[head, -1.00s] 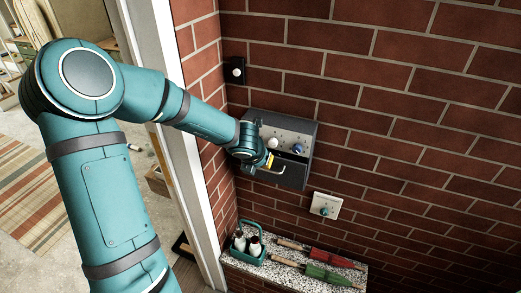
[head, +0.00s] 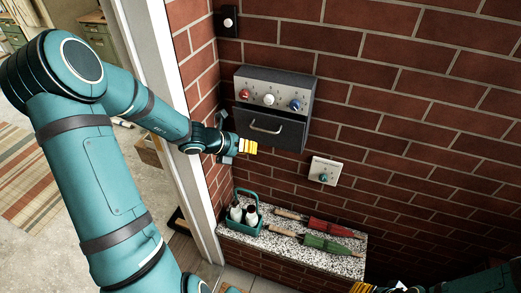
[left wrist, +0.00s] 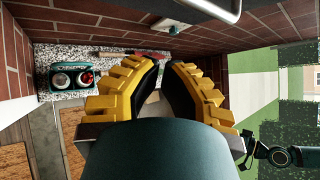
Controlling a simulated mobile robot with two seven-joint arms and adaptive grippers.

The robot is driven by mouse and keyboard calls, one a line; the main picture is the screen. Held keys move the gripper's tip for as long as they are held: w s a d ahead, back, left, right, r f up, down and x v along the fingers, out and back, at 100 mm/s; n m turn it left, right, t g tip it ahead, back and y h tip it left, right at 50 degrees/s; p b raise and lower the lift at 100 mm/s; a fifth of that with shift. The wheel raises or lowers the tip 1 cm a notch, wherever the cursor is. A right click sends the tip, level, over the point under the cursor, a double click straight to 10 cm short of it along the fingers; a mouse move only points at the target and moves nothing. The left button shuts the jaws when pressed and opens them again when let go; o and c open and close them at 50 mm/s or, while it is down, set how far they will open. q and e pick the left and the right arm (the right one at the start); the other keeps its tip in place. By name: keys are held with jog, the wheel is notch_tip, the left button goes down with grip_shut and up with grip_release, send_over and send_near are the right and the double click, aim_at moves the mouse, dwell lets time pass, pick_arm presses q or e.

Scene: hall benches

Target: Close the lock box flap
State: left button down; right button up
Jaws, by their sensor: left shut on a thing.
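The lock box (head: 290,83) is on the brick wall. Its grey panel with red, white and blue knobs is uncovered. The dark flap (head: 285,138) with a pale bar handle (head: 265,127) is below that panel. My left gripper (head: 250,147) is at the flap's lower left, below and apart from the handle. In the left wrist view its yellow fingers (left wrist: 164,68) are close together. What lies between them is not clear, and the handle (left wrist: 205,10) is at the top edge. My right gripper (head: 362,288) is cut off at the bottom edge.
Below, a stone ledge (head: 235,232) holds a teal caddy (head: 236,222) with bottles, and red (head: 330,228) and green (head: 325,245) folded umbrella-like things. A white door frame (head: 172,100) stands close left.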

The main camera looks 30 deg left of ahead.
pick_arm(q)
jog(key=s+f+n+t+h+b, duration=0.1)
jog(key=s+f+t+h+b, duration=0.1)
jog(key=s+f+h+b, duration=0.55)
jog(key=s+a+r+n+t+b, duration=0.2)
jog(key=s+a+r+n+t, duration=0.25)
jog(key=s+a, duration=0.4)
jog(key=b, duration=0.3)
send_near(278, 132)
jog(key=d+f, duration=0.2)
jog(key=d, duration=0.1)
jog(key=shift+n+t+y, duration=0.25)
jog(key=shift+t, duration=0.2)
jog(key=w, duration=0.1)
jog(key=w+r, duration=0.1)
jog(key=w+b, duration=0.1)
jog(key=w, duration=0.1)
jog(key=shift+a+r, duration=0.35)
jog(key=shift+r, duration=0.05)
pick_arm(e)
notch_tip(278, 132, down, 15)
jog(key=shift+f, duration=0.2)
jog(key=shift+s+a+r, duration=0.1)
